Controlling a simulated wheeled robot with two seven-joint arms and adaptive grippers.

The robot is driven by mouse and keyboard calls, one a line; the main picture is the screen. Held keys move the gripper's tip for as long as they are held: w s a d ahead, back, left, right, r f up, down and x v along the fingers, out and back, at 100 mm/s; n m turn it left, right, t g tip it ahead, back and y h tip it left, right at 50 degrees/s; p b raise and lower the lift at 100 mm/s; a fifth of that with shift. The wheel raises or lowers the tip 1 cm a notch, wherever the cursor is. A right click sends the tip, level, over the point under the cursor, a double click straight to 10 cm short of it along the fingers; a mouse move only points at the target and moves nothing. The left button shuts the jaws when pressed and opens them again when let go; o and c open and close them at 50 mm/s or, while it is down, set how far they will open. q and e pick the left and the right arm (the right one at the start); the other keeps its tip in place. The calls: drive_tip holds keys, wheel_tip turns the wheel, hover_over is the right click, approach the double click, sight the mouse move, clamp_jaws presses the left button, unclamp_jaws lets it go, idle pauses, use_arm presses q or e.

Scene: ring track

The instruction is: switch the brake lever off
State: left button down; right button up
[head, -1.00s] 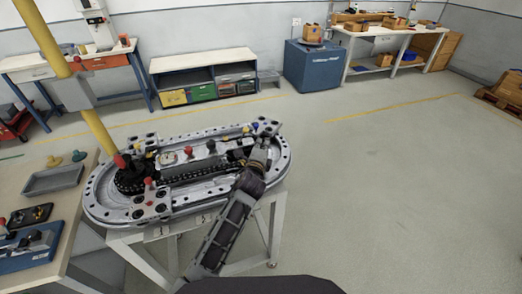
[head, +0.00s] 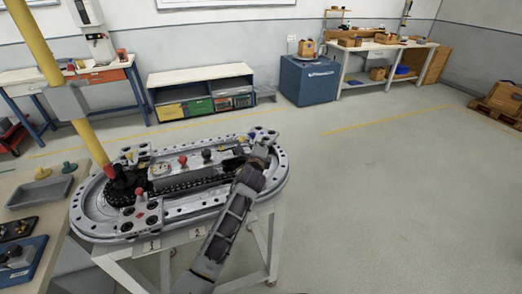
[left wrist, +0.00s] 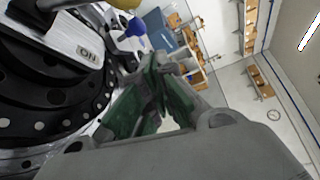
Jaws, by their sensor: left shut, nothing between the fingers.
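The ring track (head: 95,222) is a grey metal oval on a stand. A small plate marked "ON" (left wrist: 88,52) shows upside down in the left wrist view, beside a dark round part with holes. A grey bar crosses the top left corner there; I cannot tell whether it is the brake lever. My left gripper (head: 258,150) is over the track's far right end, near a blue knob (head: 251,135). In the left wrist view its green-padded fingers (left wrist: 158,85) are together and empty. The blue knob (left wrist: 135,28) is just beyond them. My right gripper is not in view.
On the track stand a red knob (head: 183,160), a black knob (head: 206,155) and another red knob (head: 138,192). A yellow post (head: 90,140) rises at its left end. A side table with a grey tray (head: 40,192) is at left.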

sight(240, 143)
use_arm(q)
drive_tip(key=shift+a+r+p, duration=0.2)
drive_tip(key=shift+a+p, duration=0.3)
drive_tip(key=shift+a, duration=0.05)
drive_tip(key=shift+s+a+r, duration=0.1)
drive_tip(key=shift+a, duration=0.25)
drive_tip(key=shift+a+r+p, duration=0.1)
drive_tip(key=shift+a+p, duration=0.2)
drive_tip(key=shift+p, duration=0.05)
drive_tip(key=shift+s+a+r, duration=0.15)
drive_tip(key=shift+a, duration=0.55)
drive_tip(key=shift+a+p, duration=0.15)
drive_tip(key=shift+p, duration=0.15)
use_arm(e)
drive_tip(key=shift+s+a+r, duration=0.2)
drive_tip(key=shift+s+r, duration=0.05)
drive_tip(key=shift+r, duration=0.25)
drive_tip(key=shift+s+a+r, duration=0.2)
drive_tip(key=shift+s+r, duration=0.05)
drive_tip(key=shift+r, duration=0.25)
use_arm(q)
drive_tip(key=shift+a, duration=0.1)
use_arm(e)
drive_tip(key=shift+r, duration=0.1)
